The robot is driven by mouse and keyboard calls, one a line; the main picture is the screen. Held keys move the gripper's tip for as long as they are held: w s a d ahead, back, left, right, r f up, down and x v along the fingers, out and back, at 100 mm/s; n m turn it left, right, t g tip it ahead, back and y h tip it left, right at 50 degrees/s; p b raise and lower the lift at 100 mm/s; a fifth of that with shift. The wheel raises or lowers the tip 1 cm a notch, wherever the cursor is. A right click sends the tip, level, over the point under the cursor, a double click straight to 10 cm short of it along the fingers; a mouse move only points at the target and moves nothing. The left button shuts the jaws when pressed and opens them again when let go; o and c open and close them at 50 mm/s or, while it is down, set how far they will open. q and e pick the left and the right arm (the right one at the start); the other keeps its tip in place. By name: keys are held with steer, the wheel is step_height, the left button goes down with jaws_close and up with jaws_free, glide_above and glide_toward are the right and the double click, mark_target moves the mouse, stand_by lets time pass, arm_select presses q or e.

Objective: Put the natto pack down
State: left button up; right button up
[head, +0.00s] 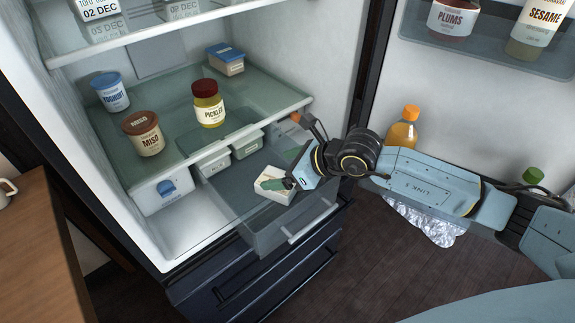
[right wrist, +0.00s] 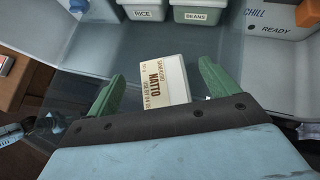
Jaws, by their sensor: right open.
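The natto pack (head: 271,186) is a small white box with a printed label. It rests in the pulled-out clear fridge drawer (head: 262,231), toward its front. In the right wrist view the natto pack (right wrist: 163,80) lies label up between two green fingers, slightly turned. My right gripper (head: 289,170) is at the pack, over the drawer. Its fingers are spread, with a visible gap on each side of the pack in the wrist view (right wrist: 159,82). My left gripper is not in view.
Tubs marked RICE (right wrist: 144,11) and BEANS (right wrist: 199,12) stand at the drawer's back. The glass shelf (head: 172,133) above holds a miso jar (head: 144,134), pickles (head: 208,104) and yoghurt (head: 111,92). The open door, with an orange bottle (head: 403,130), is at the right.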

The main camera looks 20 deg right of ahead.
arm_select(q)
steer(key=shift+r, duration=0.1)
arm_select(e)
steer(key=shift+r, duration=0.15)
steer(key=shift+r, duration=0.2)
steer(key=shift+s+d+r+p, duration=0.25)
steer(key=shift+d+r+p, duration=0.05)
steer(key=shift+r+p, duration=0.35)
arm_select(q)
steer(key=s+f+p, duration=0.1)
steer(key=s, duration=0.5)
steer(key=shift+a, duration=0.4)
arm_select(e)
steer(key=v, duration=1.1)
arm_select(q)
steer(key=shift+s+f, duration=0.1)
arm_select(e)
steer(key=shift+c, duration=0.4)
